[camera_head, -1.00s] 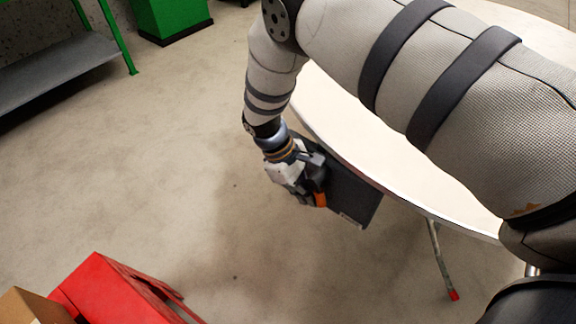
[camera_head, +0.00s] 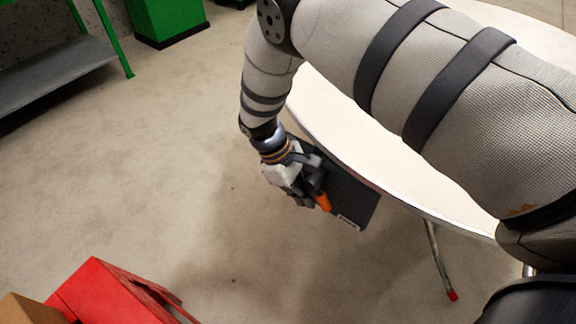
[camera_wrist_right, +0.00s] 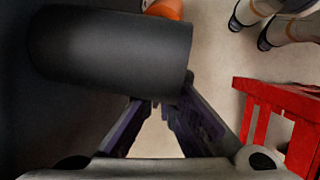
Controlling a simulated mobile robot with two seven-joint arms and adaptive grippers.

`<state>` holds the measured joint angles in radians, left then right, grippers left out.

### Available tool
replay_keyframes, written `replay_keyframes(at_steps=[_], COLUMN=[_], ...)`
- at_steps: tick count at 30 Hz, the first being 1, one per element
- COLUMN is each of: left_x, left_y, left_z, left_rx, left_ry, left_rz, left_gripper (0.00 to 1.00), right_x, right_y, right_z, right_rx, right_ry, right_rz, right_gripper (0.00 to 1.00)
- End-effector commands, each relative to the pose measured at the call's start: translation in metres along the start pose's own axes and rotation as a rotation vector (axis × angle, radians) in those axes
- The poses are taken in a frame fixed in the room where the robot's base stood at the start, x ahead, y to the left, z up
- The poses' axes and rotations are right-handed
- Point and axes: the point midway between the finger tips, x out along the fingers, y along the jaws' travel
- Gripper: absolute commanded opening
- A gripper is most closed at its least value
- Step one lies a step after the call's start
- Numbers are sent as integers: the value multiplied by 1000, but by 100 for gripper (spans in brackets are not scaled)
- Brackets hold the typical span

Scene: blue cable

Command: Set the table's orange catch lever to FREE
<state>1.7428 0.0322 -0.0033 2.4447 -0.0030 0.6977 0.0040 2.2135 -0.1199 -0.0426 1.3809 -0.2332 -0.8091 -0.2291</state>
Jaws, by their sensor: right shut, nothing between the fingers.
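The orange catch lever (camera_head: 323,202) sits on a dark plate (camera_head: 352,200) at the near rim of the round pale table (camera_head: 345,120). The lever's orange end points down and slightly right in the head view. A small pale label on the plate's lower edge is too small to read. My right gripper (camera_head: 306,203) is shut and empty, just left of the lever; I cannot tell whether it touches it. In the right wrist view, a dark cylinder (camera_wrist_right: 110,50) lies across my fingertips (camera_wrist_right: 160,101) and partly hides them. An orange piece (camera_wrist_right: 163,9) shows beyond it. My left gripper is out of view.
A red stand (camera_head: 110,295) and a cardboard box (camera_head: 25,310) are at the lower left; red framework (camera_wrist_right: 285,110) shows right in the wrist view. A grey shelf with green posts (camera_head: 60,65) and a green bin (camera_head: 168,20) stand behind. The floor between is clear.

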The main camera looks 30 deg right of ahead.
Motion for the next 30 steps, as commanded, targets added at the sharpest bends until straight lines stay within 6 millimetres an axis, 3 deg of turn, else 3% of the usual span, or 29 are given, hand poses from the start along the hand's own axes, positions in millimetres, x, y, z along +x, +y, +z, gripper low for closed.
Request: replay_keyframes(at_steps=[15, 21, 30], left_x=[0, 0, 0], left_y=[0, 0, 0], left_z=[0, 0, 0], left_rx=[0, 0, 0], left_ry=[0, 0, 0], left_rz=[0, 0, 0], left_gripper=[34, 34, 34], right_x=[-103, -118, -118], right_y=[0, 0, 0], right_z=[0, 0, 0], right_rx=[0, -1, -1], right_ry=[3, 1, 1], right_rz=[2, 1, 0], right_gripper=[0, 0, 0])
